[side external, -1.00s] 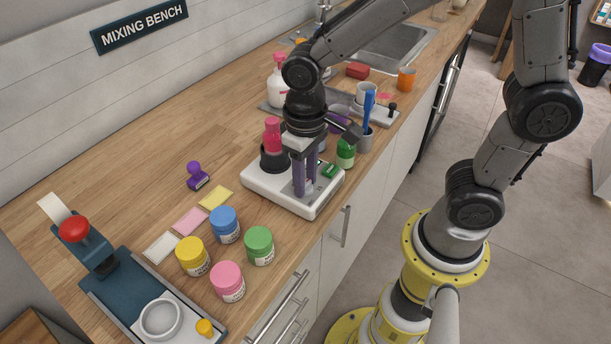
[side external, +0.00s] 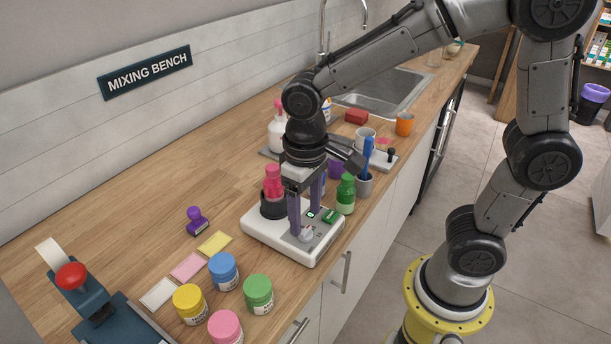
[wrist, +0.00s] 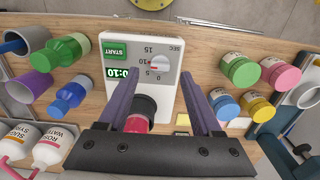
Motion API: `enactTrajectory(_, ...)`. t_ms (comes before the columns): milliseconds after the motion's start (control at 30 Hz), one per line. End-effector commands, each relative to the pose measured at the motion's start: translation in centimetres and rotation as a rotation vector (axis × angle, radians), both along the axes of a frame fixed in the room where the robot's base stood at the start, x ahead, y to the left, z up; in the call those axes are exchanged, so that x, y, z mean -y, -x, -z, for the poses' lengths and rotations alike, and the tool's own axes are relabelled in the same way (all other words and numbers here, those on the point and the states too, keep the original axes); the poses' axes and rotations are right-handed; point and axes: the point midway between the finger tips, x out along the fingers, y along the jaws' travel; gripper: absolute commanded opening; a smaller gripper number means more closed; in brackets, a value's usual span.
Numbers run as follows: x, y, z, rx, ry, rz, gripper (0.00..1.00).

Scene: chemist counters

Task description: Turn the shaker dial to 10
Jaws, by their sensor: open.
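The shaker (side external: 282,242) is a white box on the wooden counter, with a red-capped bottle (side external: 272,182) in its dark holder. Its pale dial (side external: 306,233) sits on a grey panel; it also shows in the wrist view (wrist: 160,63), with a small red mark and numbers from 0 to 15 beside it. The green-lit display (wrist: 117,72) appears to read 0:10. A green START button (wrist: 115,51) is beside it. My gripper (side external: 306,221) is open, its purple fingers apart above the panel, one on each side of the dial; it shows in the wrist view (wrist: 159,80), empty.
Several coloured jars (side external: 223,270) and coloured cards (side external: 188,266) lie left of the shaker. A green bottle (side external: 346,195) and a cup with a blue tool (side external: 364,185) stand close on its right.

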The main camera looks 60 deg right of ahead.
Motion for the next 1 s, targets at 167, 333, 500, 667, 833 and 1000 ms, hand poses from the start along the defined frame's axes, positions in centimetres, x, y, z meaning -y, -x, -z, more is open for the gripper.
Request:
enactTrajectory(167, 0.0, -0.1, -4.2, 0.007, -0.002, 0.0, 0.66)
enactTrajectory(333, 0.0, -0.1, -7.5, 0.006, -0.002, 0.0, 0.66)
enactTrajectory(500, 0.0, -0.1, -9.7, 0.003, -0.001, 0.0, 0.66)
enactTrajectory(667, 0.0, 0.0, -10.5, 0.001, 0.0, 0.0, 0.66)
enactTrajectory(833, 0.0, 0.0, -10.5, 0.0, 0.0, 0.0, 0.66)
enactTrajectory(1000, 0.2, 0.0, -10.5, 0.002, 0.0, 0.005, 0.66)
